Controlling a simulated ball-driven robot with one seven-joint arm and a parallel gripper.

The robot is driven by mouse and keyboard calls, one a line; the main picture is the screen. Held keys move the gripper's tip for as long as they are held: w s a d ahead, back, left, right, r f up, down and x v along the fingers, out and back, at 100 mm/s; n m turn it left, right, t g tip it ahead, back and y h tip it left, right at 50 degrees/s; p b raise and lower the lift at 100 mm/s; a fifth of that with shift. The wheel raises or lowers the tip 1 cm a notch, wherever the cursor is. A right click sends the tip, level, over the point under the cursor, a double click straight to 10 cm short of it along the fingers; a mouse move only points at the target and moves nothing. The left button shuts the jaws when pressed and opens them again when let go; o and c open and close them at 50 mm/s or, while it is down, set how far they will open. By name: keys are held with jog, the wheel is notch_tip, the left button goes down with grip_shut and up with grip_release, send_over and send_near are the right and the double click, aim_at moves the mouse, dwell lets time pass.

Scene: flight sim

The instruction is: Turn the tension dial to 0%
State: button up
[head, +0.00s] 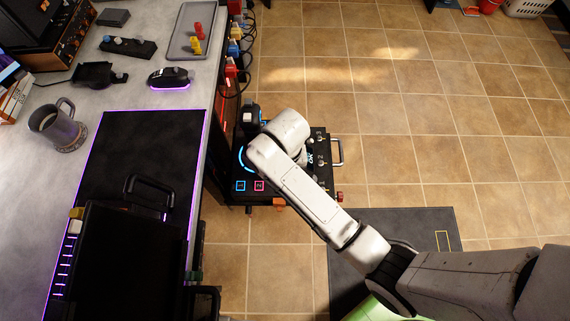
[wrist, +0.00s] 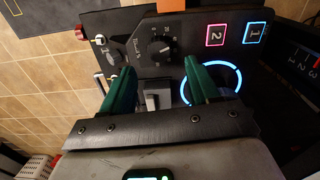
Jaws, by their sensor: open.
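A black dial (wrist: 160,47) with white marks around it sits on the dark control panel (wrist: 185,57) in the wrist view. Its label and pointer setting are too small to read. My gripper (wrist: 159,66) is open, its two green fingers apart and nothing held. The dial lies just beyond the fingertips, roughly between their lines; I see no clear contact. In the head view, my arm reaches over the panel (head: 268,198) and hides the dial and most of my gripper.
The panel carries a blue lit ring (wrist: 238,77), a pink square marked 2 (wrist: 215,36), a blue square marked 1 (wrist: 255,33) and a small toggle (wrist: 99,40). A desk (head: 150,98) stands left of the panel.

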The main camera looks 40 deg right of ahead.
notch_tip(320, 180, down, 6)
jog(key=shift+s+r+b, duration=0.1)
jog(key=shift+r+b, duration=0.05)
jog(key=shift+b, duration=0.25)
jog(key=c, duration=1)
